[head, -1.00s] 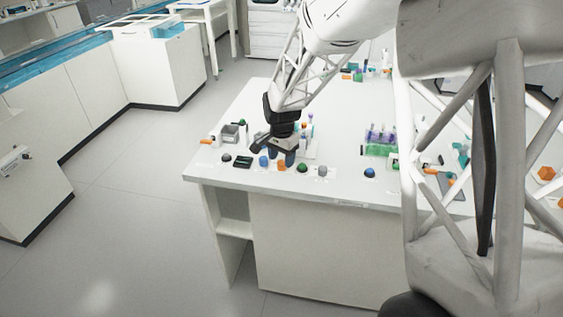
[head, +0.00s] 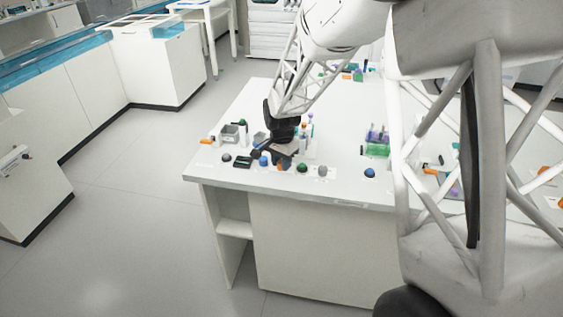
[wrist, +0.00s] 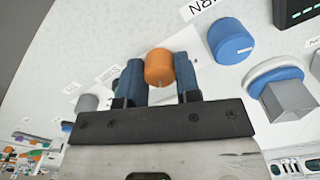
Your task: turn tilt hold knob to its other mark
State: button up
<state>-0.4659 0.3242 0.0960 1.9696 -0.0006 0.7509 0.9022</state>
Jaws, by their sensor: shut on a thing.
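An orange knob (wrist: 159,67) stands on the white panel in the wrist view, between the two blue fingers of my gripper (wrist: 160,80). The fingers are shut on it, one on each side. In the head view my gripper (head: 281,160) is low over the front row of knobs on the table. The orange knob shows there only as a small patch (head: 281,167) under the fingers. The label by the orange knob is too small to read, so I cannot tell which mark it points to.
A blue knob (wrist: 231,41) with a white pointer line is close to the right in the wrist view. A grey knob (wrist: 87,103) is to the left. A green knob (head: 302,168) shows in the head view.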

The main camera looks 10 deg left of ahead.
jog(key=shift+n, duration=0.4)
jog(key=n, duration=1)
jog(key=shift+n, duration=1.6)
jog(key=o, duration=0.9)
jog(key=shift+r, duration=0.15)
